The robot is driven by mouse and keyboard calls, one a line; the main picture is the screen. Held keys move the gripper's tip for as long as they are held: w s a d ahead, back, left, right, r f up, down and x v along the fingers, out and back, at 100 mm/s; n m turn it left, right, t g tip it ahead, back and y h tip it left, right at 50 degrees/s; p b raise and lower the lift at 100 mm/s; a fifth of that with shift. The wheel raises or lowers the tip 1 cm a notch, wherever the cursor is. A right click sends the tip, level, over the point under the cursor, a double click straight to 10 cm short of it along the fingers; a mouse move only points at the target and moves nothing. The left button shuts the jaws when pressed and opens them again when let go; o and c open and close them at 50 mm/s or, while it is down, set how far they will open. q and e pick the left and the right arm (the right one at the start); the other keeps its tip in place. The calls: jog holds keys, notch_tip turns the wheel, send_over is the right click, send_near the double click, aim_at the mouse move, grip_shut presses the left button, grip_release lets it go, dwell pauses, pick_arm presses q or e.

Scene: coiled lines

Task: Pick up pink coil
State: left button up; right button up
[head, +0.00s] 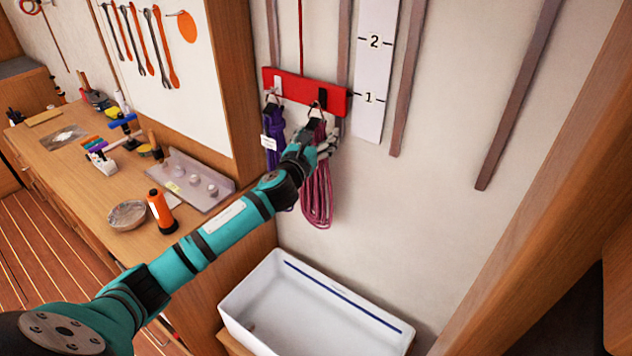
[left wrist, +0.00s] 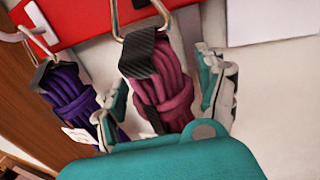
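The pink coil (head: 317,195) hangs from a hook on the red rack (head: 334,98) on the wall. In the left wrist view the pink coil (left wrist: 163,92) has a dark band at its top and hangs from a metal hook. My left gripper (head: 325,150) is at the upper part of the coil and hides some of it in the head view. In the left wrist view my left gripper (left wrist: 163,80) is open, with one finger on each side of the pink coil. Small gaps seem to show beside the coil. My right gripper is not in view.
A purple coil (head: 273,125) with a white tag hangs close by on the left, near my left finger. A white tub (head: 262,325) stands below. A wooden workbench (head: 80,190) with tools and an orange bottle (head: 161,211) is at left.

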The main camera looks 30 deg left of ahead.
pick_arm(q)
jog(key=c, duration=1.4)
jog(key=shift+r, duration=0.15)
grip_shut()
jog(key=shift+r, duration=0.15)
